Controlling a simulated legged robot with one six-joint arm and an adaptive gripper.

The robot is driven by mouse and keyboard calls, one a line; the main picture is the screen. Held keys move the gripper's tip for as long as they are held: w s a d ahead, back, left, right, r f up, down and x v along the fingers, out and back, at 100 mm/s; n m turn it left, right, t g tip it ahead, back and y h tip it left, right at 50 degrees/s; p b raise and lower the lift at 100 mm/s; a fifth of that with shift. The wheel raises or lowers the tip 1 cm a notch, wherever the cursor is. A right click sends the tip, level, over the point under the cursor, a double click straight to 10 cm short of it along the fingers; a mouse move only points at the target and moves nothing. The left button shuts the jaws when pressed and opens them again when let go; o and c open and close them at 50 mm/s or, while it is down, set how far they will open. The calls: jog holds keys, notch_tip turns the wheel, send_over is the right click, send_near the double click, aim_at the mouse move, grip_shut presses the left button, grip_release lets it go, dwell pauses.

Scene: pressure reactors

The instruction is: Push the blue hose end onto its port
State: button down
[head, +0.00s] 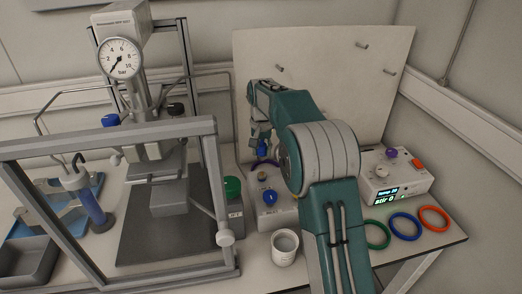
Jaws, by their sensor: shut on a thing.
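My gripper (260,137) points down behind the small white box at the centre, partly hidden by my teal arm. It is shut on a small blue piece (262,149), which looks like the blue hose end. The piece is upright, above the back of the box. A dark purple curved hose (262,164) shows just below it. I cannot tell whether the blue end touches a port; the port itself is not clear at this size.
The white box (283,217) carries a blue knob (270,197). A reactor with a pressure gauge (121,58) stands left inside a grey frame (105,134). A white cup (285,248) is in front. Coloured rings (405,226) and a stirrer unit (392,178) are right.

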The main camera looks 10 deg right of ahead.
aim_at(262, 144)
jog(key=shift+f, duration=0.1)
jog(key=shift+f, duration=2.85)
jog(key=shift+f, duration=0.5)
jog(key=shift+c, duration=1.3)
grip_release()
notch_tip(262, 144, up, 12)
jog(key=shift+f, duration=0.1)
